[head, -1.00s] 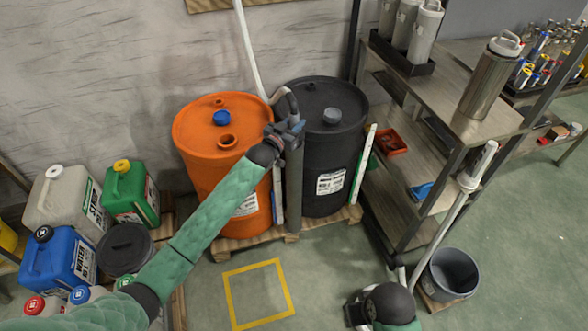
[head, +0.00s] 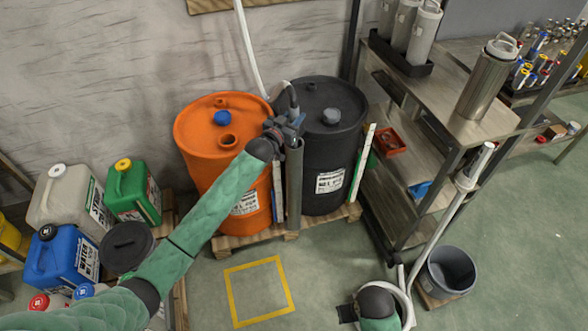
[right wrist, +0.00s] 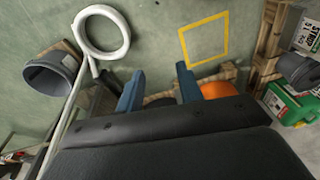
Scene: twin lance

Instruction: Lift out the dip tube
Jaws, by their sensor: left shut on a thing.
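The dip tube's dark bent top (head: 291,97) shows in the head view in front of the black drum (head: 333,150), with a pale hose running up the wall from it. My left gripper (head: 291,127) is shut on the tube just below this bend. Below the gripper a grey upright pipe (head: 295,190) stands between the drums; I cannot tell if it is the tube or a sleeve around it. In the right wrist view my right gripper (right wrist: 158,88) is open and empty, its blue fingers apart.
An orange drum (head: 205,150) stands left of the black one on a pallet. A metal shelf (head: 420,150) is to the right. Jerrycans stand at left. The yellow floor square (head: 258,293) is clear.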

